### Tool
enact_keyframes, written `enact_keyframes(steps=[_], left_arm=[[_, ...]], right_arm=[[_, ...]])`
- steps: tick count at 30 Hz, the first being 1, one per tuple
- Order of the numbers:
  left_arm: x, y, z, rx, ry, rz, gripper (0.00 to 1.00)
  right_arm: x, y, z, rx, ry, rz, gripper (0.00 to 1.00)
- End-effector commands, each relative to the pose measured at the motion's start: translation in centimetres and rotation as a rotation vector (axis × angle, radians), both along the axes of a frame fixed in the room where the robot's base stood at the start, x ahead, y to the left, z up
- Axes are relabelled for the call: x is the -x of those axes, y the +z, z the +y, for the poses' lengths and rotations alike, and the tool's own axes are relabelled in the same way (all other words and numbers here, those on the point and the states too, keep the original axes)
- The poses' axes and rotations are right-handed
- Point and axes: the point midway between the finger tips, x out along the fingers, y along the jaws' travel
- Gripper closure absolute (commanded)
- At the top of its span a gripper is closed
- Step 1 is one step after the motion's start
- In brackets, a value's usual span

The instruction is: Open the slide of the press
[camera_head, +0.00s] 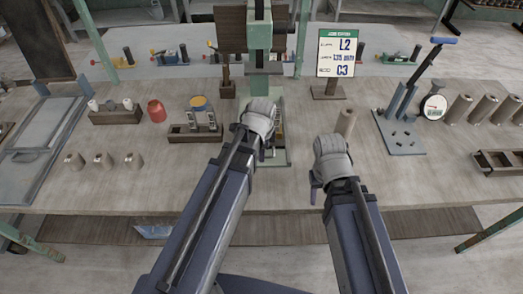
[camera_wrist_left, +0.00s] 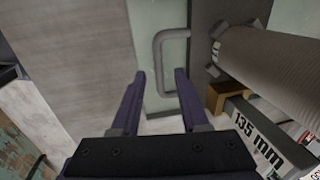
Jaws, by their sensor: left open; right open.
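The green press (camera_head: 259,85) stands at the middle of the bench, its lower part partly behind my left wrist. In the left wrist view a pale green plate (camera_wrist_left: 150,22), which looks like the slide, carries a grey D-shaped handle (camera_wrist_left: 158,62). My left gripper (camera_wrist_left: 162,73) is open, one finger to each side of the handle's lower end in that view; I cannot tell whether they touch it. In the head view my left gripper (camera_head: 268,148) is mostly hidden at the press base. My right gripper (camera_head: 314,190) is open and empty above the bench's front, right of the press.
Right of the plate are a ribbed brown cylinder (camera_wrist_left: 272,60) and a part marked 135 mm (camera_wrist_left: 258,135). A sign (camera_head: 337,53) reading L2 and C3 stands behind. A blue lever tool (camera_head: 405,115) stands to the right. The bench (camera_head: 185,185) is clear at front left.

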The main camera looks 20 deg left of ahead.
Motion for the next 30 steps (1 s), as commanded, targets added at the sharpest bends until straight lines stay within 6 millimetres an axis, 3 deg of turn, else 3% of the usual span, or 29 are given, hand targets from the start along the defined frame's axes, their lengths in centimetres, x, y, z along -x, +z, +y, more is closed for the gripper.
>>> enact_keyframes(steps=[1, 13, 30], left_arm=[[0.1, 1.1, 0.0, 0.0, 0.0, 0.0, 0.55], [1.0, 6.1, -0.3, 0.0, -0.001, 0.0, 0.55], [1.1, 6.4, -0.4, 0.0, 0.0, 0.0, 0.55]], right_arm=[[0.0, 1.1, 0.0, 0.0, 0.0, 0.0, 0.5], [0.0, 6.1, 0.0, 0.0, 0.0, 0.0, 0.5], [0.0, 6.4, 0.0, 0.0, 0.0, 0.0, 0.5]])
